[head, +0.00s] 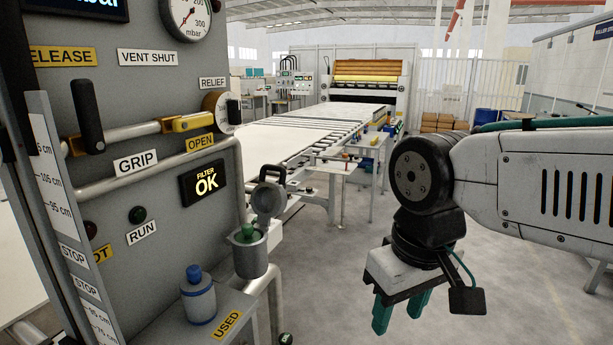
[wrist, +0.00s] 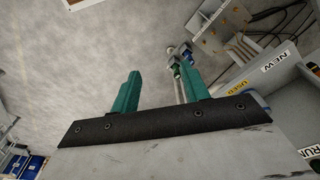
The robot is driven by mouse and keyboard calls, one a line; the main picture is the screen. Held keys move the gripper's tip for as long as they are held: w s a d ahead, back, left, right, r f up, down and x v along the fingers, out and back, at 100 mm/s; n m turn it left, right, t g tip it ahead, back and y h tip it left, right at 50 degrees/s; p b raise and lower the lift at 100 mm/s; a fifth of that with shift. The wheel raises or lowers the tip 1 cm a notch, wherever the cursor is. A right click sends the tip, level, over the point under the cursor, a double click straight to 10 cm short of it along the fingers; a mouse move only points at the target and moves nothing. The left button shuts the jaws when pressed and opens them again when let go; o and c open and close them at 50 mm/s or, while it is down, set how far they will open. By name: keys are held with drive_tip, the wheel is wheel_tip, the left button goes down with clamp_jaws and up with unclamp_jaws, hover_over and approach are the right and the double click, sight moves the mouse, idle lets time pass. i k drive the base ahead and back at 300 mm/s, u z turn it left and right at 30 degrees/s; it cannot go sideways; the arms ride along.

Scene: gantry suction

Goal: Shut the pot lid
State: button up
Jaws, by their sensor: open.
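The grey pot (head: 250,255) is fixed at the right side of the grey control cabinet, beside the shelf. Its lid (head: 267,198) stands raised and open, tilted up at the back of the pot, with a dark ring-shaped part at its top. A green-topped item (head: 248,232) shows in the pot's mouth. My gripper (head: 401,312) is to the right of the pot, pointing down over open floor, apart from it. Its two green fingers are spread and empty, as the wrist view (wrist: 165,90) also shows.
The cabinet (head: 150,200) carries levers, a valve and pipes left of the pot. A roller conveyor (head: 300,150) lies behind. Floor between pot and gripper is clear.

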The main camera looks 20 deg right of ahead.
sight(268, 201)
drive_tip(key=u, duration=0.05)
drive_tip(key=k, duration=0.5)
drive_tip(key=z, duration=0.5)
drive_tip(key=i, duration=1.45)
drive_tip(key=u, duration=0.65)
